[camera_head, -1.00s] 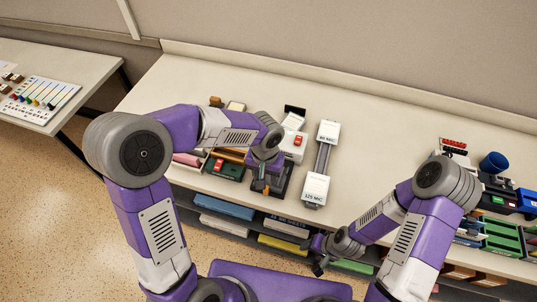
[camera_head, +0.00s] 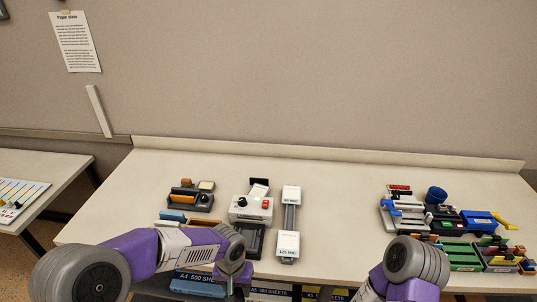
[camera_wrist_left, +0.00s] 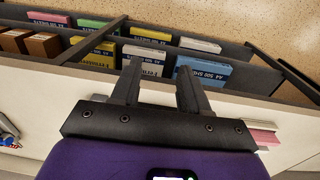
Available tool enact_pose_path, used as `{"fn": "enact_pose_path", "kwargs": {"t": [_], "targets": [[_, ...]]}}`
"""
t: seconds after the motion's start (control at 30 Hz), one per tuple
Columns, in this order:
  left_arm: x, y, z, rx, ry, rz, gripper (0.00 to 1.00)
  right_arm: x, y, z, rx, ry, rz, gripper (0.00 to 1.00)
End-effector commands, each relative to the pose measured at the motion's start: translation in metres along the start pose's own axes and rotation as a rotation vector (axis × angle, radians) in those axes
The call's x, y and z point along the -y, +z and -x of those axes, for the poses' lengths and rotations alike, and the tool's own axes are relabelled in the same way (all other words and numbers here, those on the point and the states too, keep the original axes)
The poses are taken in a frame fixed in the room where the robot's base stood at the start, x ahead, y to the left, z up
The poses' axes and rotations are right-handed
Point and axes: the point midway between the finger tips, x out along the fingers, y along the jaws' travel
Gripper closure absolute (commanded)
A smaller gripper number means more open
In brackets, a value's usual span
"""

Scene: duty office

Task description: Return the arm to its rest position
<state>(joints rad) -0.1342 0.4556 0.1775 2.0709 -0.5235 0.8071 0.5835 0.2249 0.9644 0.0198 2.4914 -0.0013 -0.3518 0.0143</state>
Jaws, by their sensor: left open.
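My left arm (camera_head: 185,250) comes in from the lower left of the head view. It bends over the front edge of the desk, with its wrist pointing down. In the left wrist view my left gripper (camera_wrist_left: 160,82) is open, with nothing between its fingers. Those fingers point towards a shelf below the desk top. My right arm (camera_head: 415,265) shows only in part at the lower right of the head view. The right gripper is out of the picture.
The desk's middle right is clear.

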Motion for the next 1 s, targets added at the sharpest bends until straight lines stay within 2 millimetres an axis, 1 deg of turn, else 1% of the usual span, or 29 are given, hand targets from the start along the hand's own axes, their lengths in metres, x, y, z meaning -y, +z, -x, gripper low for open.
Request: {"fn": "enact_pose_path", "kwargs": {"t": [0.03,0.17,0.37,0.47,0.5,0.57,0.6,0.7,0.8,0.83,0.9,1.0], "targets": [[-0.001,0.005,-0.021,0.02,0.03,0.004,0.55,-0.002,0.0,-0.005,-0.001,0.0,0.0,0.43],[-0.007,0.013,-0.057,0.038,0.108,0.012,0.55,-0.004,-0.001,-0.011,-0.002,0.0,0.0,0.43],[-0.015,0.033,-0.12,0.054,0.234,0.055,0.55,-0.008,-0.002,-0.022,-0.001,0.0,0.0,0.43],[-0.017,0.048,-0.159,0.052,0.299,0.101,0.55,-0.011,-0.001,-0.03,0.0,0.0,0.0,0.43],[-0.017,0.055,-0.176,0.049,0.323,0.128,0.55,-0.013,-0.002,-0.034,0.0,0.0,0.0,0.43],[-0.016,0.069,-0.203,0.039,0.351,0.173,0.55,-0.015,-0.002,-0.04,0.0,0.0,0.0,0.43],[-0.014,0.078,-0.22,0.029,0.362,0.205,0.55,-0.016,-0.002,-0.044,-0.001,0.0,0.0,0.43],[-0.006,0.098,-0.252,0.002,0.363,0.274,0.55,-0.019,-0.003,-0.051,-0.001,0.0,0.0,0.43],[0.001,0.112,-0.272,-0.02,0.346,0.319,0.55,-0.021,-0.003,-0.055,-0.001,0.0,0.0,0.43],[0.003,0.115,-0.275,-0.025,0.341,0.326,0.55,-0.021,-0.003,-0.056,-0.001,0.0,0.0,0.43],[0.006,0.12,-0.281,-0.033,0.33,0.34,0.55,-0.021,-0.003,-0.057,-0.001,0.0,0.0,0.43],[0.008,0.122,-0.283,-0.041,0.323,0.348,0.55,-0.021,-0.003,-0.057,-0.001,0.0,0.0,0.43]]}}
